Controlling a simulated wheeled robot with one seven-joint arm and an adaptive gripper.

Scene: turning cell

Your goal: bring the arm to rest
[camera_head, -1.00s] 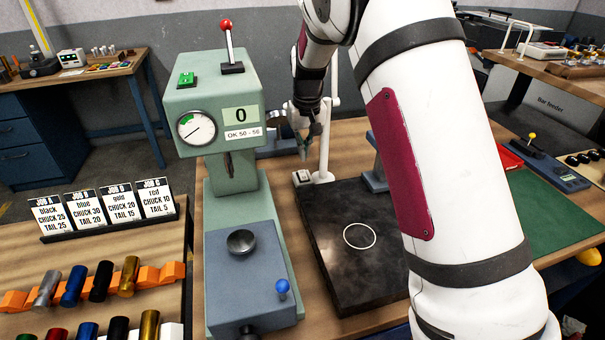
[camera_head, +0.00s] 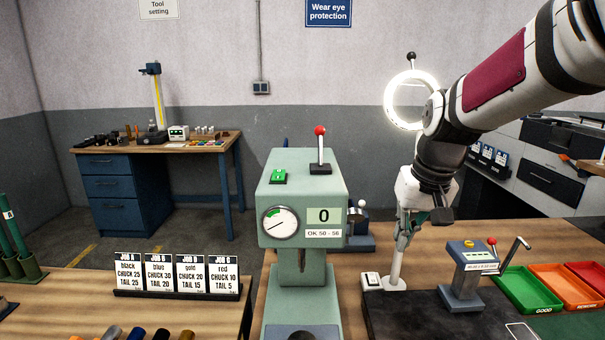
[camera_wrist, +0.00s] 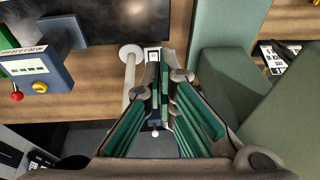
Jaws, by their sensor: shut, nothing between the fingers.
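My white arm with a dark red panel reaches in from the upper right of the head view. My gripper (camera_head: 402,243) hangs from it, pointing down beside the white ring-light stand (camera_head: 396,268), over the bench. In the wrist view my gripper (camera_wrist: 166,62) has its green-padded fingers closed together at the tips, with nothing between them. Whether the fingers touch the stand behind them cannot be told.
The green press-like gauge (camera_head: 308,190) stands left of my gripper, reading 0. A ring light (camera_head: 388,101) glows behind my wrist. A grey-blue device (camera_head: 463,278) with a crank and green (camera_head: 527,290) and orange (camera_head: 568,287) trays are at right.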

